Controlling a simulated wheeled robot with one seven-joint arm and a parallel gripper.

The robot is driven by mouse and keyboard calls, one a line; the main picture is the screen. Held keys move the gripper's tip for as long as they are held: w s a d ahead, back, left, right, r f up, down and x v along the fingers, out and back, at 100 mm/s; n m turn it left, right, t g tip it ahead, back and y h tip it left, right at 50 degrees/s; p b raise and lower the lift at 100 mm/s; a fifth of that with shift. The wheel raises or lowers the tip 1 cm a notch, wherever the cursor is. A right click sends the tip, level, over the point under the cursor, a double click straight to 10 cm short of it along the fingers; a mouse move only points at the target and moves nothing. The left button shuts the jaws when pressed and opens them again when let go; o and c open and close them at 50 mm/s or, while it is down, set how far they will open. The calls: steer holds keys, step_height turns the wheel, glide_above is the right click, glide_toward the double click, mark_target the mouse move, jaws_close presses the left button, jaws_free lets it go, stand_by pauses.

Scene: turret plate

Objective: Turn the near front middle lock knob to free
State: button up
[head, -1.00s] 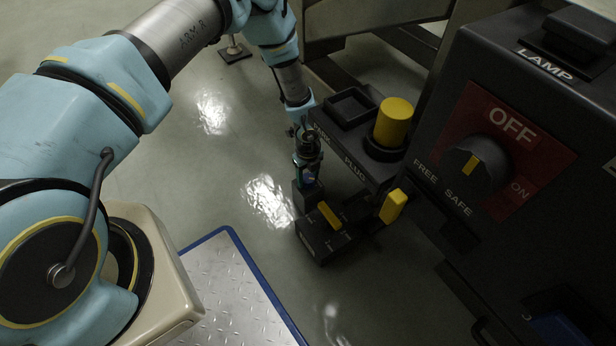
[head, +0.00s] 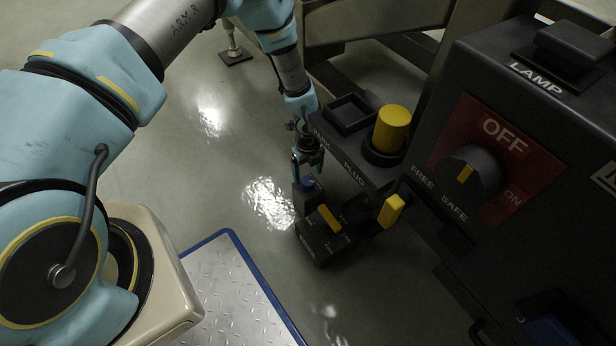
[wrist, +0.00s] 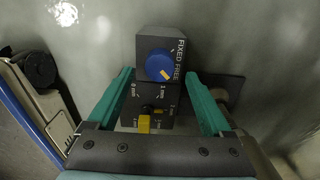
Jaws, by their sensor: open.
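The lock knob (wrist: 159,65) is round and blue with a yellow mark, on a dark block (wrist: 175,43) lettered FIXED and FREE. In the wrist view its mark points to the lower right, on the side of the FREE lettering. In the wrist view my gripper's green fingers (wrist: 159,77) are open and empty, one on each side of the block, apart from the knob.
Below the knob in the wrist view is a dark box (wrist: 140,92) with numbered markings and a yellow lever (wrist: 144,123). In the head view a yellow plug (head: 392,128), a yellow handle (head: 391,210) and a large dark panel with an OFF/ON switch (head: 472,172) stand to the right.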

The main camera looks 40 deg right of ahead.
mark_target(308, 181)
step_height(308, 181, up, 7)
steer(key=p, duration=0.1)
steer(key=shift+f, duration=0.15)
stand_by(0.4)
